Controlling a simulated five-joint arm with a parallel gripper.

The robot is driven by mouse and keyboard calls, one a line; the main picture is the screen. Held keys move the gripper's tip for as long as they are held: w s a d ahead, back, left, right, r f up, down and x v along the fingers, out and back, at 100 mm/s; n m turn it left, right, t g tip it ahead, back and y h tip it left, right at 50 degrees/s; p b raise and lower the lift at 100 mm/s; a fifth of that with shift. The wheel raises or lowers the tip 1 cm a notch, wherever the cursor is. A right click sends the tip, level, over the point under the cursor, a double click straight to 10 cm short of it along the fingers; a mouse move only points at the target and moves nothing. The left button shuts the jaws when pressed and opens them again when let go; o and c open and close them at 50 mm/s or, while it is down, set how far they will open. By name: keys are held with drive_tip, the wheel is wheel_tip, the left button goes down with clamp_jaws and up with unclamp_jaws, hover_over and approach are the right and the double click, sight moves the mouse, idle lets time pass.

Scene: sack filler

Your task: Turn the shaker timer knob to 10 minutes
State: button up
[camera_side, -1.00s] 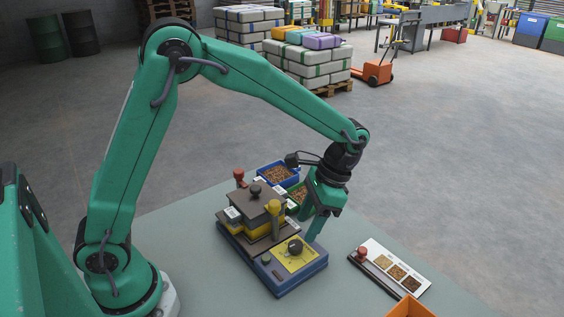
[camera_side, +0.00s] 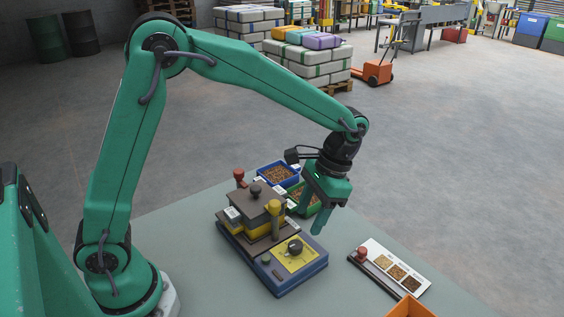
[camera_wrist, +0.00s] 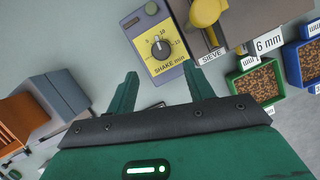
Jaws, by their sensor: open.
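The black timer knob (camera_side: 295,246) sits on a yellow dial plate (camera_side: 302,262) on the front of the blue-grey shaker (camera_side: 285,283). In the wrist view the knob (camera_wrist: 160,47) shows a white pointer mark, with 5, 10 and 15 around it and "SHAKE min" on the plate (camera_wrist: 164,65). The pointer seems to lie toward the 10, but its exact setting is too small to tell. My gripper (camera_side: 311,219) is open and empty, above and to the right of the knob, apart from it. Its two fingers (camera_wrist: 161,74) also show in the wrist view.
The sieve stack with a dark lid (camera_side: 257,200) and a yellow-topped post (camera_side: 273,208) stand close behind the knob. Blue (camera_side: 279,175) and green (camera_side: 316,207) grain bins lie behind. A sample board (camera_side: 397,266) and orange box (camera_side: 411,308) are at right.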

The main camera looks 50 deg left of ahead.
sight(296, 244)
drive_tip(key=n, duration=0.2)
drive_tip(key=s+n+t, duration=0.1)
drive_tip(key=n, duration=0.4)
drive_tip(key=shift+s+a+r+n+t, duration=0.15)
drive_tip(key=shift+s+a+n+t, duration=0.15)
drive_tip(key=shift+n, duration=0.1)
drive_tip(key=n, duration=0.1)
drive_tip(key=n+t, duration=0.1)
drive_tip(key=n, duration=0.1)
drive_tip(key=shift+s+a+h, duration=0.1)
drive_tip(key=shift+s+h, duration=0.2)
drive_tip(key=shift+h, duration=0.1)
drive_tip(key=n, duration=0.2)
drive_tip(key=n+t, duration=0.1)
drive_tip(key=n, duration=0.1)
drive_tip(key=shift+s+a+r+n, duration=0.1)
drive_tip(key=shift+s+a+n, duration=0.05)
drive_tip(key=shift+s+n, duration=0.25)
drive_tip(key=shift+f, duration=3.9)
drive_tip(key=c, duration=1)
